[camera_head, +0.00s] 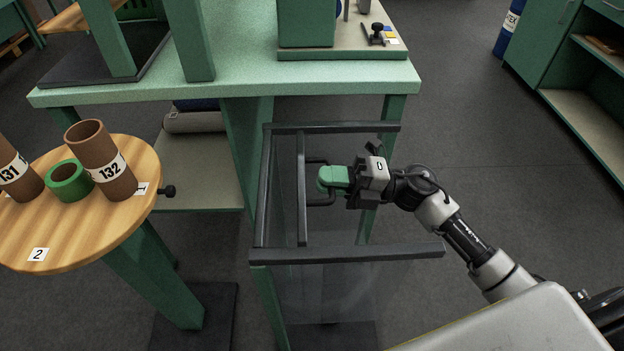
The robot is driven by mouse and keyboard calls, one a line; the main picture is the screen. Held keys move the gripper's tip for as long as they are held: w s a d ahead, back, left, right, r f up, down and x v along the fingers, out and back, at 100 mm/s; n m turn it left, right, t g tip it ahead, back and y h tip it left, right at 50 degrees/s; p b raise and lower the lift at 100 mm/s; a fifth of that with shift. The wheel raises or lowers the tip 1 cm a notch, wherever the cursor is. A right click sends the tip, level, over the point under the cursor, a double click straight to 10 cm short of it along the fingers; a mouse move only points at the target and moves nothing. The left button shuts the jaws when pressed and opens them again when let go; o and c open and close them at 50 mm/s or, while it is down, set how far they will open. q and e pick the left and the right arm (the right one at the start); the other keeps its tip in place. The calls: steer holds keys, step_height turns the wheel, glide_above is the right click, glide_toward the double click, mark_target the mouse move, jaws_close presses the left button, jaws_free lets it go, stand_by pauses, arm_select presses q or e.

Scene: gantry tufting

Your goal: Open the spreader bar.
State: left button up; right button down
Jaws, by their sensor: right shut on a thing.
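The spreader bar (302,215) is a dark bar running between two dark rails of a frame in the middle of the camera_head view. It lies a short way right of the frame's left side bar. A dark bracket-shaped handle (322,204) sticks out from its right side. My right gripper (332,180) reaches in from the right and is shut on this handle. Green at the jaws covers the handle's middle, and I cannot tell whether it is finger pads or a grip. My left gripper is not in view.
A round wooden table (75,232) with brown tubes and a green ring stands left. A green bench (240,70) is behind. Open floor lies right.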

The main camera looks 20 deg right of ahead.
arm_select(q)
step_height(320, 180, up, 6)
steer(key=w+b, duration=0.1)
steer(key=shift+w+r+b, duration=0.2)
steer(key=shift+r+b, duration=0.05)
steer(key=shift+b, duration=0.1)
arm_select(e)
steer(key=r+v, duration=0.3)
steer(key=v, duration=1.3)
steer(key=shift+d, duration=0.55)
steer(key=shift+s+f, duration=0.1)
steer(key=shift+s, duration=0.05)
steer(key=c, duration=1.2)
jaws_free()
steer(key=shift+d, duration=0.1)
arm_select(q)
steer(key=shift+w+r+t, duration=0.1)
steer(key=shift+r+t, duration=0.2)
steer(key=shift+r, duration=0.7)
arm_select(e)
steer(key=shift+v, duration=5.35)
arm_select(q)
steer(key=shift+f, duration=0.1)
arm_select(e)
steer(key=shift+f, duration=0.1)
